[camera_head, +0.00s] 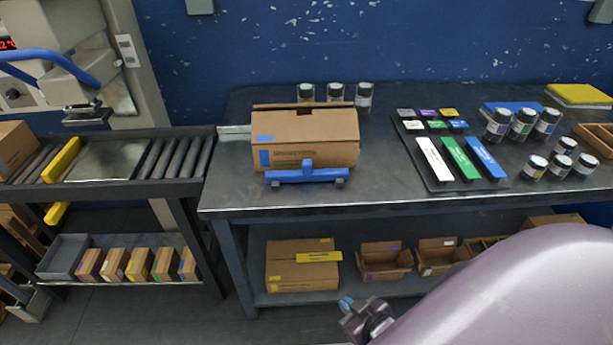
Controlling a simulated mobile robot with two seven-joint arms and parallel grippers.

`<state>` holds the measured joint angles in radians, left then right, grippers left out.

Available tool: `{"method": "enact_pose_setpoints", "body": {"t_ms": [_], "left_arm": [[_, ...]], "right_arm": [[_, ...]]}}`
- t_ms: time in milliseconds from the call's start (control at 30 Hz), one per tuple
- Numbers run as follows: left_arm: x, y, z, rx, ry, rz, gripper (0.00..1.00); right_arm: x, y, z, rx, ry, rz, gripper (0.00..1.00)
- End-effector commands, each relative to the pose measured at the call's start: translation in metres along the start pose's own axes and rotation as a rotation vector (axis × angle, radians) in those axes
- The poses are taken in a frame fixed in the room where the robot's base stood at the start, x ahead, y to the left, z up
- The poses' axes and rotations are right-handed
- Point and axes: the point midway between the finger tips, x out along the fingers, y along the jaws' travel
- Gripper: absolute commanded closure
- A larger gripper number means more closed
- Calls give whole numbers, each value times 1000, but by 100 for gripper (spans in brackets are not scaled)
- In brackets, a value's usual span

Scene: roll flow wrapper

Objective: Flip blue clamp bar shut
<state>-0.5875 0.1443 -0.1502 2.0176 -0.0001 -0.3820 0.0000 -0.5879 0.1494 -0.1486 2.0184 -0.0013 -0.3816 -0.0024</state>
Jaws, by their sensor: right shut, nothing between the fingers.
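A blue curved bar (72,58) spans the front of the grey machine (50,25) at the upper left; whether it is open or shut is unclear. A second blue bar (318,176), straight with a raised middle tab, lies in front of a cardboard box (300,135) on the table. I cannot tell which of the two is the clamp bar. My right gripper (352,312) is low at the bottom centre, in front of the table and below its top. It is shut and empty, away from both bars. My left gripper is not in view.
A roller conveyor (185,157) with yellow guides is at the left. The dark table (380,190) carries jars (521,124) and a panel with coloured labels (432,178). Boxes (303,265) sit on the lower shelf. My arm covers the lower right.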

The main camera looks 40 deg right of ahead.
Motion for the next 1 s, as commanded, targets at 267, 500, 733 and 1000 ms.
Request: {"method": "enact_pose_setpoints", "body": {"t_ms": [267, 500, 733, 1000], "left_arm": [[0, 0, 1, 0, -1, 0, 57], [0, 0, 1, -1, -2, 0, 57], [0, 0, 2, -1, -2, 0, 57], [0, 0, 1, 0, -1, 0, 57]], "right_arm": [[28, -1, -14, -497, -43, 39, 100], [70, 17, -57, -1413, -167, 207, 100], [91, 39, -126, -2179, -412, 486, 100], [91, 48, -183, -2608, -724, 748, 100]]}}
